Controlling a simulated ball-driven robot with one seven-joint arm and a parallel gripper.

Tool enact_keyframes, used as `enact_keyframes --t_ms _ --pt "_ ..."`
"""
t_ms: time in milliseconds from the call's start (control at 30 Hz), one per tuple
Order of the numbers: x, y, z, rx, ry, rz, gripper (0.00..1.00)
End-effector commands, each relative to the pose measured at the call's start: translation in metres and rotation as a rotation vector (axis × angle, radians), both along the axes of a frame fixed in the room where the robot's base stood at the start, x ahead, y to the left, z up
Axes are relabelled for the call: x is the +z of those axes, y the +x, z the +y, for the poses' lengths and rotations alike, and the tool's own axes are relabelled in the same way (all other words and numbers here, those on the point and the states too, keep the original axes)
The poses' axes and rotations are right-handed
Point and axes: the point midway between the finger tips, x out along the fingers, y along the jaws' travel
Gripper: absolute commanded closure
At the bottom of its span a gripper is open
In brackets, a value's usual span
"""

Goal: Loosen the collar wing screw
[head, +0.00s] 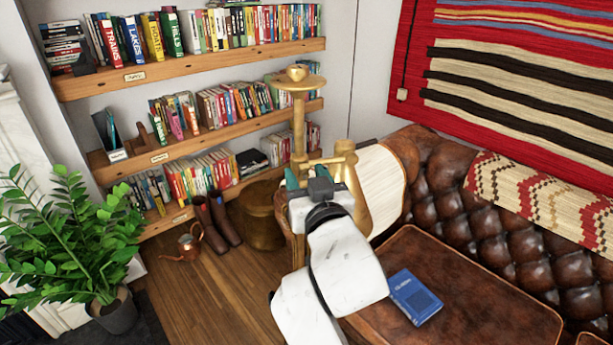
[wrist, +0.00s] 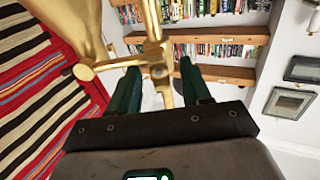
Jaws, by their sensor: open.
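A brass stand (head: 299,125) rises behind my gripper, with a side rod leading to a brass joint (head: 345,149) and a brass shade (head: 353,195). In the wrist view, the upright pole (wrist: 151,18) meets a collar (wrist: 154,50), and the rod (wrist: 120,63) runs left to a knobbed joint (wrist: 85,70) by the shade (wrist: 68,22). My gripper (head: 306,173) is open just in front of the stand. In the wrist view my gripper (wrist: 158,69) has its green fingers either side of the pole, just below the collar. I cannot clearly pick out the wing screw.
A brown leather sofa (head: 450,205) with a blue book (head: 415,297) stands at right. Bookshelves (head: 190,70) line the back wall. Boots (head: 216,220), a copper watering can (head: 187,243) and a potted plant (head: 75,235) stand left. Some wooden floor (head: 190,295) is clear.

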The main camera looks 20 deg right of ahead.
Motion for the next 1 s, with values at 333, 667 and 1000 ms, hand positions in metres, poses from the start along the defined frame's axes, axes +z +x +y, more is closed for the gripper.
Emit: enact_keyframes --t_ms 333,667,1000 --pt "-0.0002 0.0002 -0.0001 0.0 0.0 0.0 0.64" --pt "-0.0002 0.0001 0.0 0.0 0.0 0.0 0.95" --pt "0.0002 0.0 0.0001 0.0 -0.014 0.003 1.0"
